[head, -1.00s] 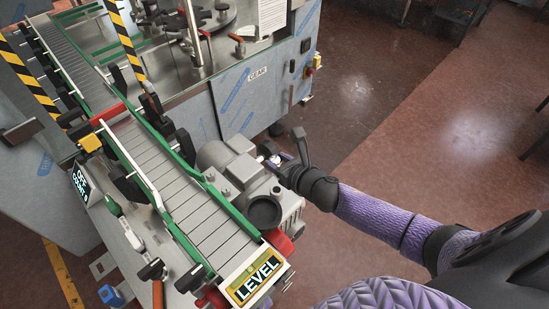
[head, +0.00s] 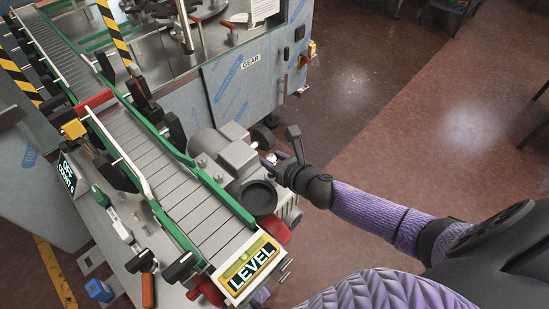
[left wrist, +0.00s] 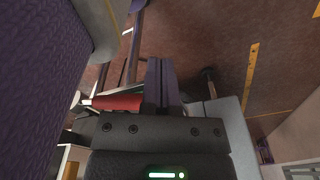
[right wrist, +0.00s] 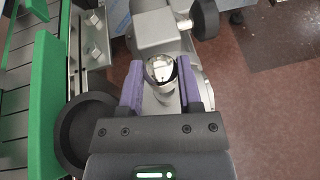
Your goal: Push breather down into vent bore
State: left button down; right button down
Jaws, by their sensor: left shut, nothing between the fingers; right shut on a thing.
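The breather (right wrist: 160,70) is a shiny rounded metal cap in the right wrist view, on top of the grey gear housing. My right gripper (right wrist: 160,88) has its purple fingers on either side of the breather and is shut on it. In the head view my right gripper (head: 276,166) sits at the gearbox (head: 232,155), beside the conveyor. The vent bore is hidden under the breather, so I cannot tell how deep it sits. My left gripper (left wrist: 160,85) is shut and empty, fingers together, in the left wrist view.
A green-railed conveyor (head: 180,180) with a LEVEL sign (head: 250,268) runs left of the gearbox. The machine cabinet (head: 260,80) is behind. Open floor (head: 420,130) lies to the right.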

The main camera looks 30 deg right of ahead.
jog(key=shift+f+b, duration=1.55)
jog(key=shift+f, duration=0.4)
jog(key=shift+f, duration=0.3)
jog(key=shift+c, duration=1.2)
grip_release()
jog(key=shift+o, duration=0.2)
jog(key=shift+d, duration=0.1)
